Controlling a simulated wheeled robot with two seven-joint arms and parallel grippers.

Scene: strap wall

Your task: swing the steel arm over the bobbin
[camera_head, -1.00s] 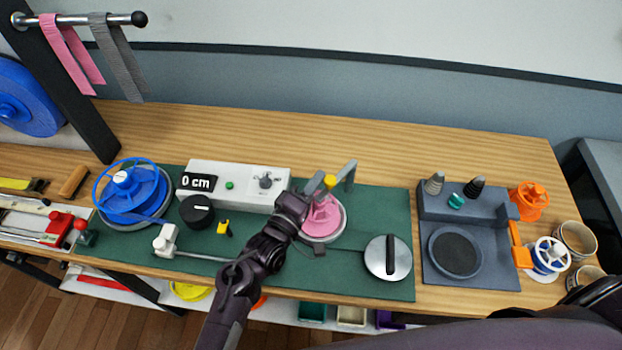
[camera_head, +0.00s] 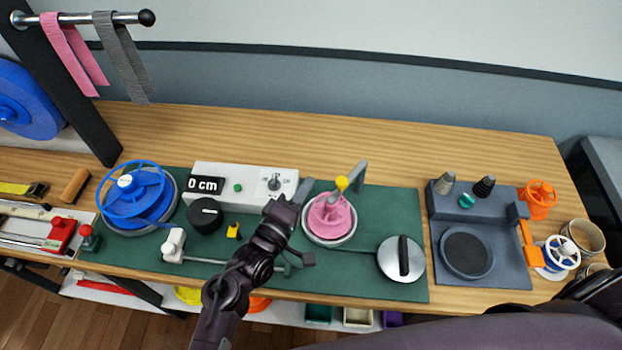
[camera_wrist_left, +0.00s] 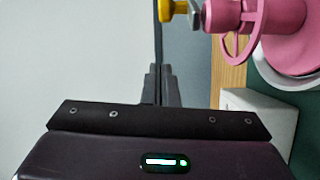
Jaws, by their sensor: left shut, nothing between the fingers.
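The pink bobbin (camera_head: 323,222) sits on a round grey base on the green mat. It also shows at the upper right in the left wrist view (camera_wrist_left: 285,18). The steel arm (camera_head: 359,174) stands at the bobbin's back right, with a yellow knob (camera_head: 341,183) at its end. The knob (camera_wrist_left: 178,10) shows at the top of the wrist view. My left gripper (camera_head: 304,188) is shut and empty, left of the knob and apart from it. My right gripper is out of view.
Left of my gripper stand a white box reading 0 cm (camera_head: 205,186), a black dial (camera_head: 205,215) and a blue spool (camera_head: 133,205). To the right are a silver disc (camera_head: 388,262) and a dark grey fixture (camera_head: 490,275). Bare wood lies behind the mat.

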